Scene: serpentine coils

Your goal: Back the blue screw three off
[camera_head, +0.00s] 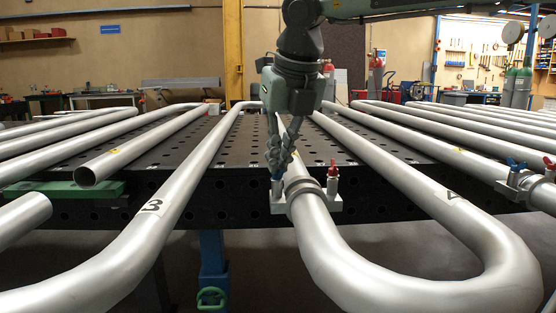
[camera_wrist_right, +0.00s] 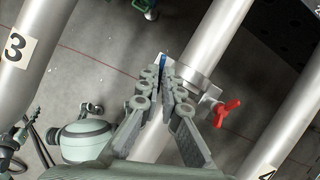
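A pipe clamp (camera_head: 306,188) sits around the silver pipe between the numbers 3 and 4. It has a blue screw (camera_head: 277,176) on its left side and a red screw (camera_head: 333,170) on its right. My right gripper (camera_head: 278,168) points down at the blue screw, its fingers close together on it; they hide most of its head. In the right wrist view, a bit of the blue screw (camera_wrist_right: 163,60) shows between the nearly closed fingertips, and the red screw (camera_wrist_right: 226,112) stands to the right, clear of the fingers. My left gripper is not in view.
Bent silver pipes run along both sides, with a U-bend (camera_head: 470,285) in front. A second clamp (camera_head: 525,185) with blue and red screws is at the right. A dark perforated table (camera_head: 235,200) lies beneath, with a green bar (camera_head: 65,188) at its left.

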